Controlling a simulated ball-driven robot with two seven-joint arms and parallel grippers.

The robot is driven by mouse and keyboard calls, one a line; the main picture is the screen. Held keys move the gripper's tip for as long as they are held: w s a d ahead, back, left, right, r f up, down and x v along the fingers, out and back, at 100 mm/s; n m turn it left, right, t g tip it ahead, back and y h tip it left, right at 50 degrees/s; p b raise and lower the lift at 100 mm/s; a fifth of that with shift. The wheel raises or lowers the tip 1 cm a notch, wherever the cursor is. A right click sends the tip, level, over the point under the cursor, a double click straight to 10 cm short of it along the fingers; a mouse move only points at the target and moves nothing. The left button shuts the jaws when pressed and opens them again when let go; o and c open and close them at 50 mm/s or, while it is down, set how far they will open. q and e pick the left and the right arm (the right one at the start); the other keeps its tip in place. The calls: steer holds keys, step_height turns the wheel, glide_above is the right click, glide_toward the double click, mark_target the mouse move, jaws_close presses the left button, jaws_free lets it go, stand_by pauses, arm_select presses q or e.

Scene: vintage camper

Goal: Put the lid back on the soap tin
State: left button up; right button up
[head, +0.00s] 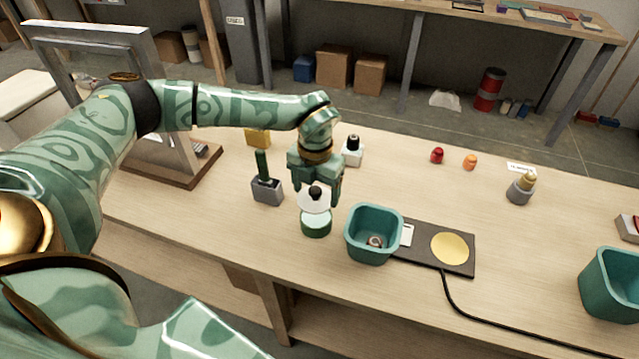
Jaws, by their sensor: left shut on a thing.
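My left gripper (318,192) points down over the bench and is shut on the dark knob of a white lid (314,205). The lid hangs just above a round green tin with a pale top (316,226), which I take to be the soap tin. From this angle the lid overlaps the tin's far edge, and I cannot tell whether they touch. The tin stands upright on the wooden bench. My right gripper is not in view.
A teal bin (372,247) stands close right of the tin, beside a black scale (452,252) with a yellow plate. A grey holder (267,190) is at the left and a white bottle (352,155) behind. Another teal bin (608,290) is far right. The right middle of the bench is mostly clear.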

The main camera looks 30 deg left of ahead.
mark_target(316, 201)
arm_select(q)
step_height(316, 201, down, 4)
steer(key=b, duration=0.3)
steer(key=shift+f, duration=0.3)
steer(key=shift+f+b, duration=0.4)
steer(key=shift+f, duration=0.15)
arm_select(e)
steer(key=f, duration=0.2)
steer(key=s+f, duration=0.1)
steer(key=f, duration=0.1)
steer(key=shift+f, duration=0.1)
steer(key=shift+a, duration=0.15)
arm_select(q)
steer(key=shift+w+r, duration=0.1)
steer(key=shift+w, duration=0.05)
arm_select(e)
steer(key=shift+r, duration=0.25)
arm_select(q)
steer(key=shift+p, duration=0.55)
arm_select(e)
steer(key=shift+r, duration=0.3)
arm_select(q)
steer(key=shift+f, duration=0.2)
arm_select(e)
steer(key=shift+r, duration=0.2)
arm_select(q)
steer(key=shift+p, duration=0.5)
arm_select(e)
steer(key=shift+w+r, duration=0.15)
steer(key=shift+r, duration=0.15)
